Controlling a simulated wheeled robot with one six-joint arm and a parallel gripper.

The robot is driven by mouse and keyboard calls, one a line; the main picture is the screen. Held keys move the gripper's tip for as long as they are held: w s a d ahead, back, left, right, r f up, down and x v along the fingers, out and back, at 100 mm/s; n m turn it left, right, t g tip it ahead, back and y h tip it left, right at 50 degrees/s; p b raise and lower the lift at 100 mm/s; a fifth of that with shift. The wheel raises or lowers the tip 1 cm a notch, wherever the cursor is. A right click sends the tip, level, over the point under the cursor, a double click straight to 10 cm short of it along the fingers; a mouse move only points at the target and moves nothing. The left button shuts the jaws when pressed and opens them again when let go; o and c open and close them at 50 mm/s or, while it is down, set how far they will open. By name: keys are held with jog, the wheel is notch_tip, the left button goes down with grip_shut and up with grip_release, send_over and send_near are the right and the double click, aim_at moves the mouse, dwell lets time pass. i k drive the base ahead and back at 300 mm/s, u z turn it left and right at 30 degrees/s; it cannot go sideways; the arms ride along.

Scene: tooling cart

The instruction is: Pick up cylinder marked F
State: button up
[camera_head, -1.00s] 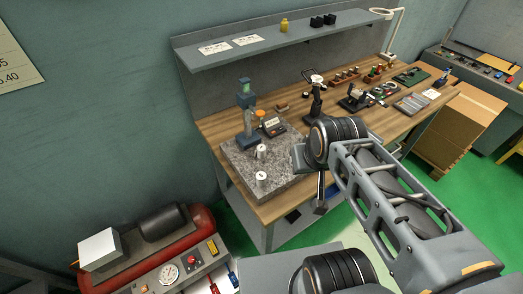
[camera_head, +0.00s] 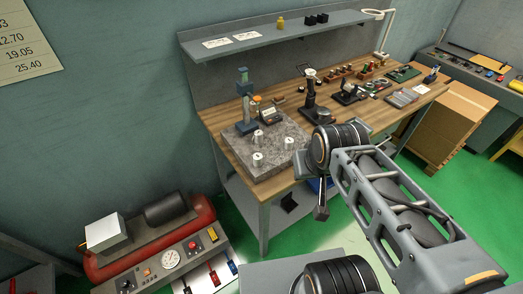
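Three short light-metal cylinders stand upright on the grey granite plate (camera_head: 277,167) on the workbench. One cylinder (camera_head: 258,137) is at the back, another cylinder (camera_head: 257,160) at the front left, and a third cylinder (camera_head: 289,143) at the right. Their tops carry small dark marks, too small to read, so I cannot tell which is F. My gripper (camera_head: 321,212) hangs below my arm's joint, in front of the bench and to the right of the plate, apart from the cylinders. It is small and dark here, and its finger opening cannot be made out.
A blue-grey gauge stand (camera_head: 246,112) and a dark digital readout (camera_head: 271,115) stand at the plate's back. A black press-like tool (camera_head: 310,95) stands to the right. A shelf (camera_head: 270,38) overhangs the bench. A red compressor (camera_head: 150,252) is at lower left.

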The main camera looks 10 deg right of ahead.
aim_at(258, 133)
jog(key=k, duration=0.65)
jog(key=z, duration=0.85)
jog(key=i, duration=0.9)
jog(key=u, duration=2.9)
jog(key=i, duration=0.5)
jog(key=z, duration=0.05)
